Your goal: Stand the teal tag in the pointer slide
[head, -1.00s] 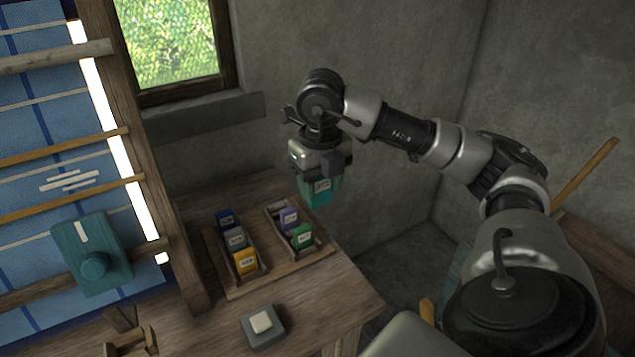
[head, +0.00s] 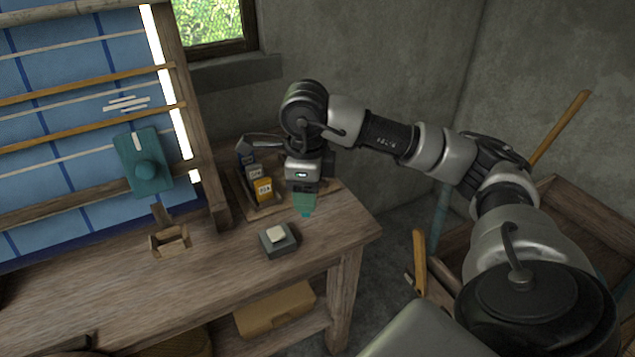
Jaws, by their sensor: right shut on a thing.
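My right gripper (head: 303,190) is shut on the teal tag (head: 302,205). The tag hangs below the jaws, above the table and just behind the grey block; its upper part is hidden by the jaws. A small open wooden holder (head: 170,243) stands on the table at the foot of the loom, left of the tag and apart from it. It may be the pointer slide; I cannot tell for sure. A teal plate with a round knob and white mark (head: 144,160) is on the loom. My left gripper is not in view.
A grey block with a pale button (head: 278,240) sits on the table (head: 225,285). Behind it a wooden tray (head: 268,211) holds blue, grey and yellow tags, partly hidden by my right arm. The loom post (head: 190,110) rises at the left. The table front is clear.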

